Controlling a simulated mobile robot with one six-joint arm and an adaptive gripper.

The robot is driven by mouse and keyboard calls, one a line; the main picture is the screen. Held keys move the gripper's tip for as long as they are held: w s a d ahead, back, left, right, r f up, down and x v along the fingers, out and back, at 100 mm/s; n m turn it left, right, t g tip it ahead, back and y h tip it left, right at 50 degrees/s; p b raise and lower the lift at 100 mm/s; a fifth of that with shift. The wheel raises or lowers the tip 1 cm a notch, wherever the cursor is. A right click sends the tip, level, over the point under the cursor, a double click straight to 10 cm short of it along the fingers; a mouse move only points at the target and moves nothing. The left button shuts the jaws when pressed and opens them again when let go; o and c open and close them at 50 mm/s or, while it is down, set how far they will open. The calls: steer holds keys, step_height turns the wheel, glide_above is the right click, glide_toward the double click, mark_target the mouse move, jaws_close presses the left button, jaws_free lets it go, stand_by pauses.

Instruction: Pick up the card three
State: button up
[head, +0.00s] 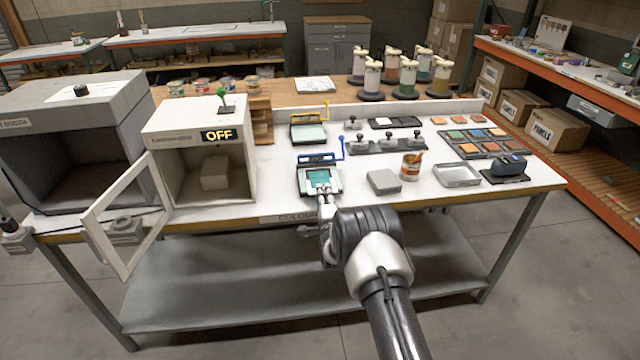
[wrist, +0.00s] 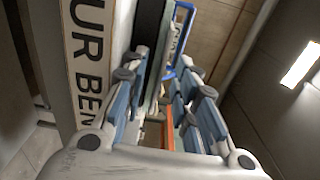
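Three small orange-toned cards (head: 457,119) lie in a row at the back right of the white bench. A dark tray (head: 449,152) in front of them holds several coloured cards. I see no readable numbers, so I cannot tell which is card three. My gripper (head: 325,203) is at the bench's front edge, just in front of a device with a teal screen (head: 319,177) and a blue lever, well left of the cards. In the wrist view my gripper (wrist: 166,75) has its fingers apart, with nothing seen held between them.
A white cabinet (head: 195,135) with an open door (head: 128,213) stands at left. A grey block (head: 383,182), a cup (head: 411,166), a metal tray (head: 457,183) and a dark blue device (head: 508,166) stand along the front right. The bench sign (wrist: 90,50) is close to my gripper.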

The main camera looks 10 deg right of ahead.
steer(key=shift+c, duration=0.4)
jaws_close()
steer(key=shift+r, duration=0.1)
